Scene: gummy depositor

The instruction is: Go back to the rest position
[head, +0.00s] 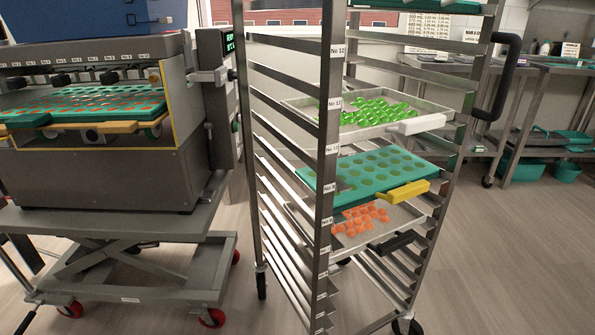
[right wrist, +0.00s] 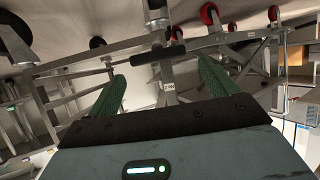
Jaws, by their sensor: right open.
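My right gripper (right wrist: 163,72) shows in the right wrist view, with its two green fingers spread apart and nothing seen between them. Beyond the fingers are a dark bar (right wrist: 160,61), metal frame parts and wheels, seen at a tilted, upside-down angle. Neither gripper shows in the head view, and my left gripper is in no view.
The tall rack (head: 330,150) holds a tray of green gummies (head: 368,111), a teal mould (head: 375,172) with a yellow handle, and a tray of orange gummies (head: 360,220). The depositor (head: 100,165) on a lift cart (head: 130,255) stands left. Floor (head: 510,255) is clear at right.

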